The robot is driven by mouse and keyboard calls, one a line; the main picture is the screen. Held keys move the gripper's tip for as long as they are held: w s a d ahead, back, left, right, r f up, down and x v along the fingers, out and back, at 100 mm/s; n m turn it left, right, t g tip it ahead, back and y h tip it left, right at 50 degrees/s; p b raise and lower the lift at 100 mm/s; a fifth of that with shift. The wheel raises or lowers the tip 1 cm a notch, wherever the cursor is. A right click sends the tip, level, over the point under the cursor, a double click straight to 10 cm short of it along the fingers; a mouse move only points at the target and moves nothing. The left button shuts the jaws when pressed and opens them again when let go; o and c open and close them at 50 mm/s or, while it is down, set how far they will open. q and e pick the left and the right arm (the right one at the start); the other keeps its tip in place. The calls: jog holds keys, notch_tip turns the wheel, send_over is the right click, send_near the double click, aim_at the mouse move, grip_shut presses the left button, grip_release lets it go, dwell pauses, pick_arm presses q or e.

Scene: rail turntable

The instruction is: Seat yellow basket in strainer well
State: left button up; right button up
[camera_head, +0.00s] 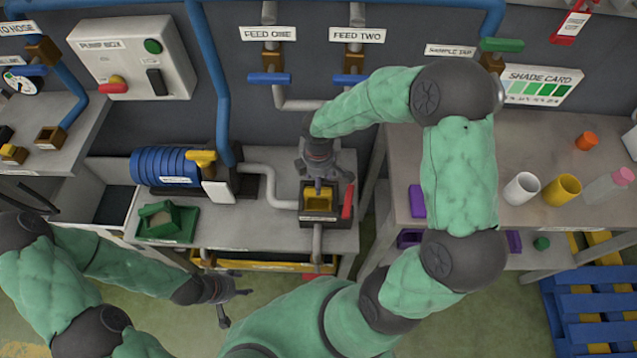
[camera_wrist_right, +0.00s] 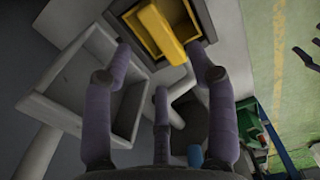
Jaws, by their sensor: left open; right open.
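The yellow basket (camera_head: 318,198) is in the dark box-shaped strainer well (camera_head: 336,218) on the middle bench. It also shows in the right wrist view (camera_wrist_right: 165,32), inside the well's dark rim; I cannot tell if it sits fully down. A broad yellow piece stands across its opening there. My right gripper (camera_head: 319,182) is above the well, pointing down. In the wrist view its fingers (camera_wrist_right: 160,85) are spread and empty, apart from the basket. My left gripper (camera_head: 226,300) is open and empty in front of the bench, low at the left.
A red lever (camera_head: 348,201) stands at the well's right side. A grey pipe (camera_head: 275,188) runs to the well from the left. A green tray (camera_head: 168,222) and a blue ribbed cylinder (camera_head: 165,167) sit left on the bench. Cups (camera_head: 521,188) stand on the right table.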

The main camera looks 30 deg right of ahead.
jog(key=s+a+f+m+y+p, duration=0.1)
jog(key=s+a+f+m+y, duration=0.3)
jog(key=s+a+f+m, duration=0.8)
notch_tip(320, 180, down, 4)
jog(key=a+m, duration=0.2)
jog(key=shift+a, duration=0.35)
